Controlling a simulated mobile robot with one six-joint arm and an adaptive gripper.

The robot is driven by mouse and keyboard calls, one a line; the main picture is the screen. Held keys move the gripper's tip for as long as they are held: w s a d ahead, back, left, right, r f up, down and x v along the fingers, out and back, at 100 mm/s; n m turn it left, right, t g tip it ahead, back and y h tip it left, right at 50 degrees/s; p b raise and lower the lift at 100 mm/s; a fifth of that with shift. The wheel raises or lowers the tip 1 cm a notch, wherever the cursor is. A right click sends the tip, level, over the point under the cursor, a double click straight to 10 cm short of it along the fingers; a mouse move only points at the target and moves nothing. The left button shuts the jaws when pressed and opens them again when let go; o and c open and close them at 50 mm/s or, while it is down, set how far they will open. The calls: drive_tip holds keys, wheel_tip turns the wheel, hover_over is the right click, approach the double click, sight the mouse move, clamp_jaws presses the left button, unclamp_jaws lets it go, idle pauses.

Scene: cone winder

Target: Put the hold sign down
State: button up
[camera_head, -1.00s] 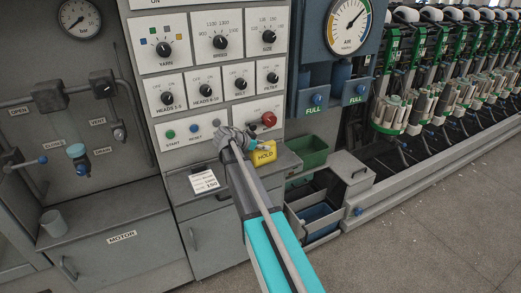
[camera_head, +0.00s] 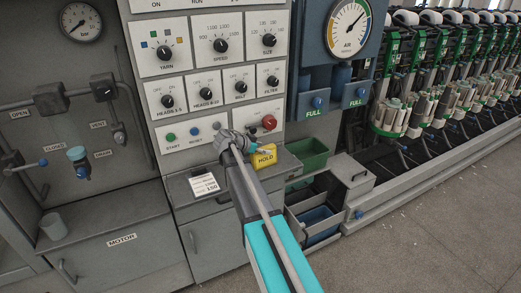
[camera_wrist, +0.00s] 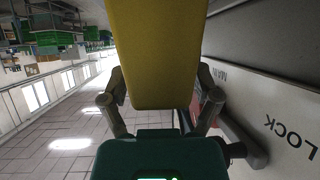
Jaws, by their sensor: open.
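The hold sign (camera_head: 264,156) is a yellow block with black HOLD lettering. In the head view it is at the right end of the grey ledge (camera_head: 230,190) under the control panel, beside my gripper (camera_head: 250,148). Its base is partly hidden, so full contact with the ledge is unclear. In the wrist view, the plain yellow back of the sign (camera_wrist: 155,45) fills the top centre. The fingers of my gripper (camera_wrist: 158,95) are open, one on each side of it.
A white card (camera_head: 204,186) lies on the ledge left of my arm. A green bin (camera_head: 308,155) and grey drawers with a blue tray (camera_head: 316,216) stand to the right.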

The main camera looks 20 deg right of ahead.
drive_tip(key=p+v, duration=0.5)
drive_tip(key=v, duration=0.7)
drive_tip(key=shift+p, duration=0.35)
drive_tip(key=shift+s, duration=0.15)
drive_tip(key=s+a+f+n+y, duration=0.3)
drive_tip(key=s+a+n+y, duration=0.1)
drive_tip(key=s, duration=0.4)
drive_tip(key=s+a+f+n+g+y, duration=0.1)
drive_tip(key=s+a+f+n+y, duration=0.2)
drive_tip(key=s+n, duration=0.4)
drive_tip(key=s+a+f+n+y, duration=0.3)
drive_tip(key=s+a+n+y, duration=0.2)
drive_tip(key=s, duration=0.4)
drive_tip(key=shift+s+a+f+n, duration=0.25)
drive_tip(key=shift+a+f+n, duration=0.1)
drive_tip(key=shift+a, duration=0.3)
